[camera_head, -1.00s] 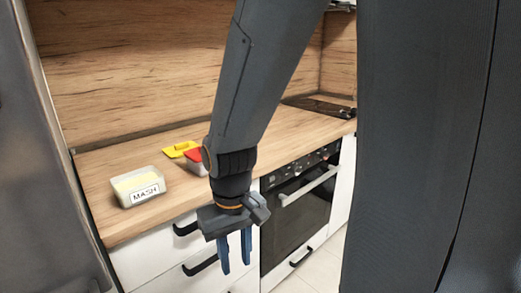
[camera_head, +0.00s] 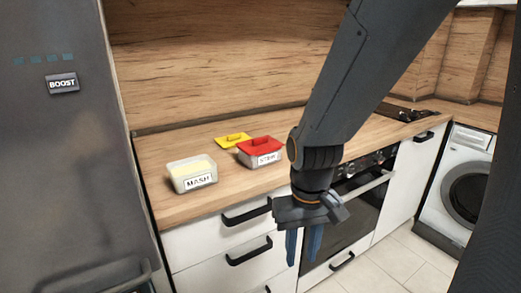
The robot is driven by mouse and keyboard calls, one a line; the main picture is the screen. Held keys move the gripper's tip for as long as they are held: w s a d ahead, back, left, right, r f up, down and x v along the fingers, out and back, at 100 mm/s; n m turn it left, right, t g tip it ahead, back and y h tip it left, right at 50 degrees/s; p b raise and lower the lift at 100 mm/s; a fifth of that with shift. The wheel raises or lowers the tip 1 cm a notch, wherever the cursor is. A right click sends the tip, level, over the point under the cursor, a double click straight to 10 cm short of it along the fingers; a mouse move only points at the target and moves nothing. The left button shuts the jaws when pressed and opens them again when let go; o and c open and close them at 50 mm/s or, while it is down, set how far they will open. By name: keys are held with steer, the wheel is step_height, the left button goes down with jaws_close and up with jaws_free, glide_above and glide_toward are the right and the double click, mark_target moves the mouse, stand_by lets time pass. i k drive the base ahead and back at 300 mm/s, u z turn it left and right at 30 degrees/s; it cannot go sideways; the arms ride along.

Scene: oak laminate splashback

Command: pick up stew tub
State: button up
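The stew tub (camera_head: 260,152) stands on the wooden counter in the head view. It has a red lid with a handle, and its front label reads STEW. My gripper (camera_head: 303,248) hangs in front of the counter, to the right of the tub and lower in the picture, pointing down. Its two blue fingers are apart with nothing visible between them. It does not touch the tub.
An open tub labelled MASH (camera_head: 191,174) stands left of the stew tub. A yellow lid (camera_head: 233,139) lies behind them. A grey fridge (camera_head: 70,140) borders the counter (camera_head: 215,203) at left. An oven (camera_head: 352,215) and a washing machine (camera_head: 463,185) stand right.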

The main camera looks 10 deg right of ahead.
mark_target(252, 162)
steer(key=z, duration=1.65)
steer(key=i, duration=0.85)
steer(key=u, duration=2.15)
